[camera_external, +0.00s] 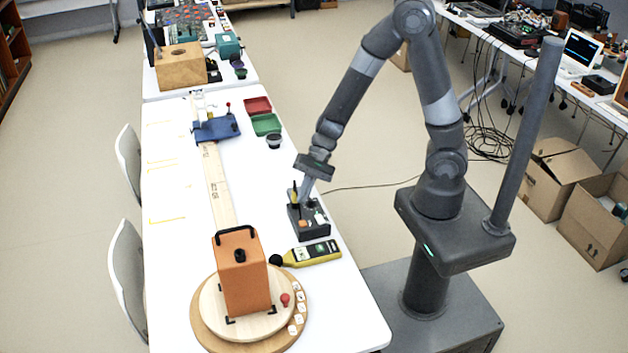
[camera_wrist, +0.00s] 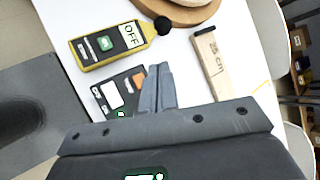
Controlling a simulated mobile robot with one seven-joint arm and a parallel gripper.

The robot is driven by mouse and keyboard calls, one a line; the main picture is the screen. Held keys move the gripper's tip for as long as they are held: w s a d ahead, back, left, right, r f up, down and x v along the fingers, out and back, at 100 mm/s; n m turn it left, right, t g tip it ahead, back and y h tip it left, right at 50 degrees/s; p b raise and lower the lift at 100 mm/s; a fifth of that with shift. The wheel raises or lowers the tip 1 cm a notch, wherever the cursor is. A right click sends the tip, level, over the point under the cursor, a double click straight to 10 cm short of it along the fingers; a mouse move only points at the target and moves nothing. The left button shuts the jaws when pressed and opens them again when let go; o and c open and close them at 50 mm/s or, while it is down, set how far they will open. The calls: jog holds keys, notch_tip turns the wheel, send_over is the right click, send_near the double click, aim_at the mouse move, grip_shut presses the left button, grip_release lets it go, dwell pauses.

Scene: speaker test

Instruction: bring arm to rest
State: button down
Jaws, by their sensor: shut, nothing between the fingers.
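My arm reaches from its base at the right over the white table (camera_external: 170,270). My gripper (camera_external: 303,193) points down, shut and empty, at a dark control box (camera_external: 309,222) near the table's right edge. In the wrist view my closed fingers (camera_wrist: 158,68) show beside this box (camera_wrist: 104,91), which has a white and an orange patch and is partly hidden by my gripper. I cannot tell whether the fingertips touch the box. A yellow sound meter (camera_external: 312,253) lies close by; in the wrist view its display reads OFF (camera_wrist: 130,36).
An orange speaker box (camera_external: 243,275) stands on a round wooden turntable (camera_external: 203,330) at the front. A wooden ruler (camera_external: 217,185) leads to a blue device (camera_external: 217,129). Red (camera_external: 257,106) and green (camera_external: 266,124) trays lie farther back. The table's left side is mostly clear.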

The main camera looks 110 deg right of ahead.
jog(key=s+a+r+n+g, duration=0.2)
jog(key=s+a+r+n, duration=0.1)
jog(key=a+r+n, duration=0.35)
jog(key=s+a+r+n+h, duration=0.1)
jog(key=s+r+n+h, duration=0.5)
jog(key=s+r+n, duration=0.6)
notch_tip(320, 180, up, 3)
jog(key=shift+s+a+t, duration=0.35)
jog(key=shift+s+t, duration=0.05)
jog(key=shift+s, duration=0.3)
